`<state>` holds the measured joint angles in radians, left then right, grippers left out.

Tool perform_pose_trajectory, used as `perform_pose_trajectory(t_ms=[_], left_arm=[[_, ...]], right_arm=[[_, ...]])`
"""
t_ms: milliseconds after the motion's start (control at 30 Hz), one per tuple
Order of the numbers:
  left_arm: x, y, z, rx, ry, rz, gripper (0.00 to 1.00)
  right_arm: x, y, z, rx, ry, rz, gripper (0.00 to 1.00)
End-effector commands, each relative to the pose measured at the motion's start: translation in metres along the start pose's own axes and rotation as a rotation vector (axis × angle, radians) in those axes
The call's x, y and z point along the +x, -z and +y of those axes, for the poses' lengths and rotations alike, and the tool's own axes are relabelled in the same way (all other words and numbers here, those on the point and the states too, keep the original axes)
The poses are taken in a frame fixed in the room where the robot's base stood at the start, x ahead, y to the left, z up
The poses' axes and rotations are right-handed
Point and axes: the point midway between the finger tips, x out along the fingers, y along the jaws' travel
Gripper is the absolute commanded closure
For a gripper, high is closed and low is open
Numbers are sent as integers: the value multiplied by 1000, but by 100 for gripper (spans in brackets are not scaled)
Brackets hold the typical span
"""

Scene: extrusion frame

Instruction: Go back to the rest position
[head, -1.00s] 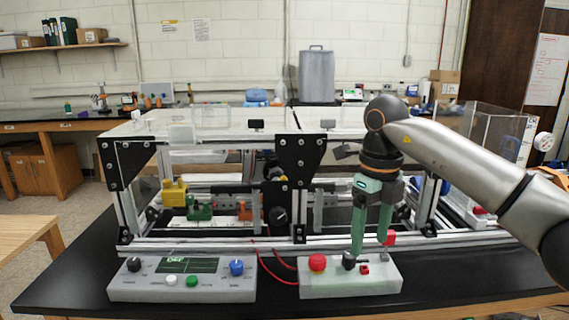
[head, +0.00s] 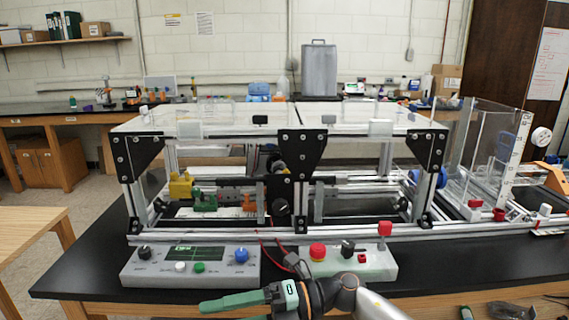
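My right gripper (head: 232,307) is low at the bottom edge of the head view, in front of the control boxes. Its green fingers point left. One finger shows clearly; the other is partly cut off by the picture edge, with a gap between them. I see nothing held in it. The box with the red button (head: 347,264) is behind and above it, apart from it. My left gripper is not in view.
The grey control panel (head: 190,267) with a small screen and knobs sits on the black bench. The extrusion frame (head: 300,150) stands behind both boxes. A clear tank (head: 485,150) is at the right. A wooden table (head: 35,240) is at the left.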

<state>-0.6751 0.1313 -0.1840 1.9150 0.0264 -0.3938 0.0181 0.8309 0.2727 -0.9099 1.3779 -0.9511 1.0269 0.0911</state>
Motion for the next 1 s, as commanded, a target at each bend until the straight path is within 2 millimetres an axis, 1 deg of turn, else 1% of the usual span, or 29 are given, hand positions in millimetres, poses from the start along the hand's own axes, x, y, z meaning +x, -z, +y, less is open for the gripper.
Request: perform_pose_trajectory(t_ms=[33, 67, 133, 167, 267, 367, 433, 467, 500, 567, 600, 667, 700, 767, 800, 867, 900, 1000], left_arm=[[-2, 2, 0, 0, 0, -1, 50], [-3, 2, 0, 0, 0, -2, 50], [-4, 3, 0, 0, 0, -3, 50], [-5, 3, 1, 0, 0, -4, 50], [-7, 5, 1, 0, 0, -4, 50], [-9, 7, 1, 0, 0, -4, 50], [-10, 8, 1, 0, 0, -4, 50], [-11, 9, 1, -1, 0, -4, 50], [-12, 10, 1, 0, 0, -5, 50], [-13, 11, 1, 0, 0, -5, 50], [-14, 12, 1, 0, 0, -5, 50], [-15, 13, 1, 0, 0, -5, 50], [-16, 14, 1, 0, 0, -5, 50], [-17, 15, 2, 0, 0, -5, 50], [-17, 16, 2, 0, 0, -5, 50], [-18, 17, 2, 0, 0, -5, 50], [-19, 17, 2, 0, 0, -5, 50], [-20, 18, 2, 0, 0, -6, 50]], right_arm=[[3, 1, 4, 69, -97, -68, 29], [2, -1, 5, 109, -151, -114, 29], [-4, -7, 7, 209, -268, -227, 29], [-8, -9, 6, 254, -315, -277, 29], [-29, -17, -5, 417, -456, -449, 29], [-57, -20, -28, 594, -571, -630, 29], [-79, -18, -52, 723, -636, -759, 29], [-88, -15, -63, 780, -661, -813, 29], [-101, -9, -80, 858, -689, -889, 29], [-121, 3, -106, 977, -726, -1001, 29], [-133, 15, -125, 1058, -744, -1074, 29], [-151, 36, -154, 1183, -766, -1185, 29], [-162, 53, -173, 1266, -775, -1258, 29], [-176, 83, -201, 1392, -782, -1364, 29], [-185, 105, -218, 1473, -780, -1432, 29], [-195, 138, -240, 1589, -773, -1523, 29], [-200, 160, -251, 1657, -766, -1576, 29], [-208, 205, -272, 1794, -744, -1678, 29]])
